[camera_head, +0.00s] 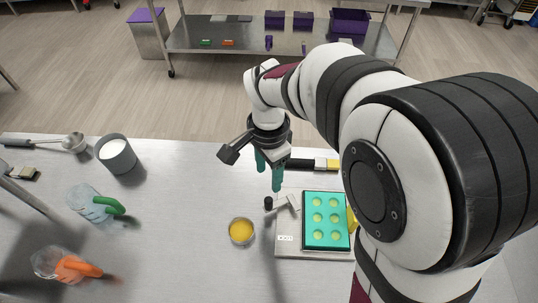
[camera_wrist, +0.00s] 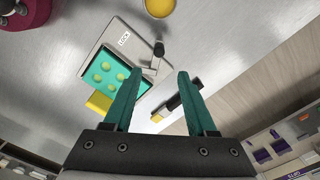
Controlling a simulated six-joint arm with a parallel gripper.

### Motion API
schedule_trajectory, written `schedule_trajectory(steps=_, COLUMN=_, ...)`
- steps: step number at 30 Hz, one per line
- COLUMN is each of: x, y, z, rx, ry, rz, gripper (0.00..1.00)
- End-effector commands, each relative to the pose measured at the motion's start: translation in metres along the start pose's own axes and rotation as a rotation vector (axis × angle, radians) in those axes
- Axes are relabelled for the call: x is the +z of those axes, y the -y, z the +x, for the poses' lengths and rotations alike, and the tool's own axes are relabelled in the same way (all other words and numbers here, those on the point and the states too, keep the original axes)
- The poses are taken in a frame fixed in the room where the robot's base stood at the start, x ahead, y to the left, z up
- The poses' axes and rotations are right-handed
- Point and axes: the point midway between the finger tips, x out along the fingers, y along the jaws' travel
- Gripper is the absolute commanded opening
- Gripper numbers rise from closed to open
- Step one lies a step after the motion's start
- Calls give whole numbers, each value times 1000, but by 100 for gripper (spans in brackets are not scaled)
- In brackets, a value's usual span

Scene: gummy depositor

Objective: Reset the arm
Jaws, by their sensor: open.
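My gripper (camera_head: 268,176) hangs over the middle of the metal table, with its green fingers apart and nothing between them. In the wrist view the two fingers (camera_wrist: 160,92) also show apart and empty. To the right of the gripper, a teal mold (camera_head: 326,220) with several round yellow-green wells lies on a grey locking plate (camera_head: 287,251). The mold also shows in the wrist view (camera_wrist: 105,75). A lever with a black knob (camera_head: 268,203) stands at the plate's left side, just below the fingertips in the head view.
A bowl of yellow contents (camera_head: 241,231) sits left of the plate. A brush-like tool with a black handle (camera_head: 305,164) lies behind the mold. A grey cup of white contents (camera_head: 117,154), a green-handled jug (camera_head: 95,204), an orange-handled jug (camera_head: 68,266) and a ladle (camera_head: 70,142) are on the left.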

Motion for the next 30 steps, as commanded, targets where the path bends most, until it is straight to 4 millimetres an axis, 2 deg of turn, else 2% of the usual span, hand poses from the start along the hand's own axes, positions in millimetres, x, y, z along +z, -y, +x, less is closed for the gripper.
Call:
schedule_trajectory(steps=3, x=0, y=0, z=-23, rx=-2, ry=-1, rz=0, gripper=57)
schedule_trajectory(steps=6, x=0, y=0, z=-33, rx=-1, ry=0, rz=2, gripper=57)
schedule_trajectory(steps=20, x=0, y=-2, z=-36, rx=0, ry=2, rz=-2, gripper=57)
schedule_trajectory(steps=22, x=-3, y=-23, z=-45, rx=-5, ry=13, rz=-30, gripper=57)
schedule_trajectory(steps=23, x=-4, y=-40, z=-50, rx=-9, ry=22, rz=-55, gripper=57)
schedule_trajectory(steps=25, x=-1, y=-90, z=-61, rx=-25, ry=52, rz=-137, gripper=57)
schedule_trajectory(steps=27, x=11, y=-137, z=-63, rx=-47, ry=80, rz=-228, gripper=57)
schedule_trajectory(steps=30, x=31, y=-183, z=-56, rx=-82, ry=106, rz=-335, gripper=57)
